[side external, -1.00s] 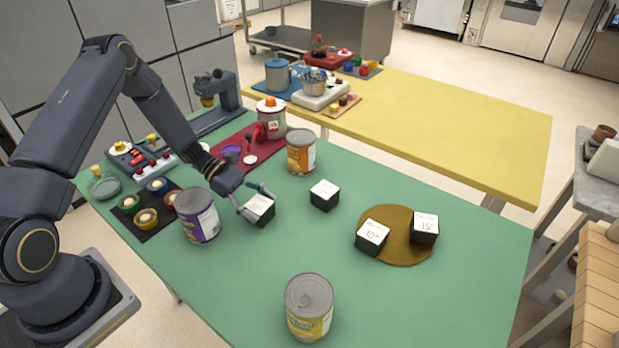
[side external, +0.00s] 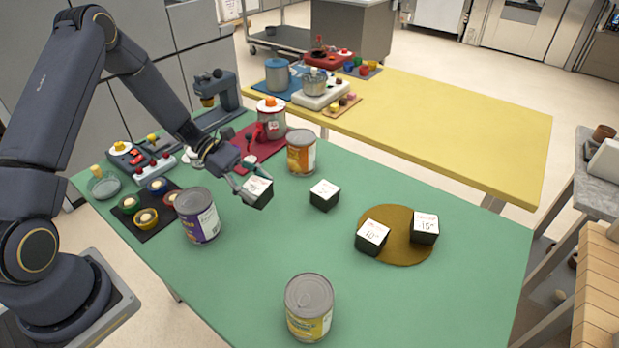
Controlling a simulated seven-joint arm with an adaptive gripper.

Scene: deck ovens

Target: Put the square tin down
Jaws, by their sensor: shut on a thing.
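My gripper (side external: 243,181) is shut on a square tin (side external: 258,194), a dark box with a white top carrying red marks. The tin is slightly tilted and seems to be a little above the green table (side external: 240,290); its exact height is hard to tell. A similar square tin (side external: 324,195) stands on the table just to its right. Two more, a left one (side external: 372,237) and a right one (side external: 424,228), stand on a round brown mat (side external: 405,252) further right.
A purple-labelled can (side external: 199,216) stands left of the held tin, an orange can (side external: 301,152) behind it, and a yellow-labelled can (side external: 309,308) at the front. A dark tray of small pots (side external: 147,213) lies at left. The table's front middle is clear.

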